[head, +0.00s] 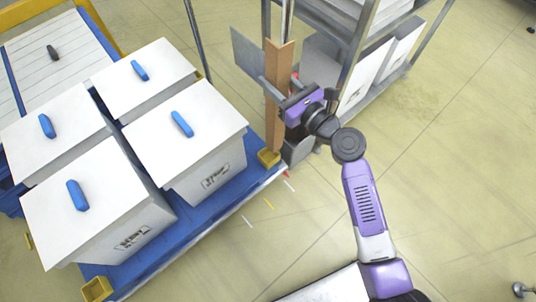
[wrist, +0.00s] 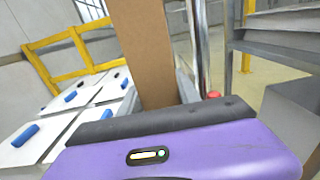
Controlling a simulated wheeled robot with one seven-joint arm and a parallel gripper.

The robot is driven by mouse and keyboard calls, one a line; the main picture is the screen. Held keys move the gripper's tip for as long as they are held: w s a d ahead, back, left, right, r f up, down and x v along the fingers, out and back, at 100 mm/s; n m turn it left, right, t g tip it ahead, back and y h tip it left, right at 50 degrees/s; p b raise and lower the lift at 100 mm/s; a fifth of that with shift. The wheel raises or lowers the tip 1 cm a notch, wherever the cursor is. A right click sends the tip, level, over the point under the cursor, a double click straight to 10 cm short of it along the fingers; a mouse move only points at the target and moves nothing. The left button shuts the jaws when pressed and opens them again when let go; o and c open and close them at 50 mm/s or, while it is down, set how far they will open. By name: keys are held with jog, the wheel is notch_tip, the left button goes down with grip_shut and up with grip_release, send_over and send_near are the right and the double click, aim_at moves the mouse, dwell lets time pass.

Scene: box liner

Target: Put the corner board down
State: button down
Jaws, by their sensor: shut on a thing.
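The corner board (head: 278,126) is a long brown angled strip, standing roughly upright. My gripper (head: 279,92) is shut on it partway up. In the wrist view the corner board (wrist: 146,50) rises between the fingers of my gripper (wrist: 150,92). Its lower end shows just behind a yellow corner pocket (head: 268,158) at the corner of the blue pallet (head: 205,205). I cannot tell whether it touches the pocket or the pallet.
White lidded boxes (head: 185,125) with blue handles stand on the pallet, left of the board. A grey rack (head: 352,65) and metal posts stand close behind and right of my gripper. Another yellow pocket (head: 97,289) is at the near corner.

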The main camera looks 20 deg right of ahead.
jog(key=w+r+p, duration=0.2)
jog(key=r, duration=0.1)
jog(key=shift+a+r, duration=0.1)
jog(key=shift+r, duration=0.1)
jog(key=shift+w+a+r, duration=0.1)
jog(key=shift+w+r, duration=0.1)
jog(key=shift+w, duration=0.15)
jog(key=shift+w+a+f+y, duration=0.1)
jog(key=shift+w+f+y, duration=0.05)
jog(key=shift+y, duration=0.15)
notch_tip(320, 180, down, 20)
jog(key=b, duration=1.1)
jog(key=shift+a+f, duration=0.1)
jog(key=shift+f, duration=0.05)
jog(key=c, duration=0.9)
grip_release()
jog(key=shift+o, duration=0.2)
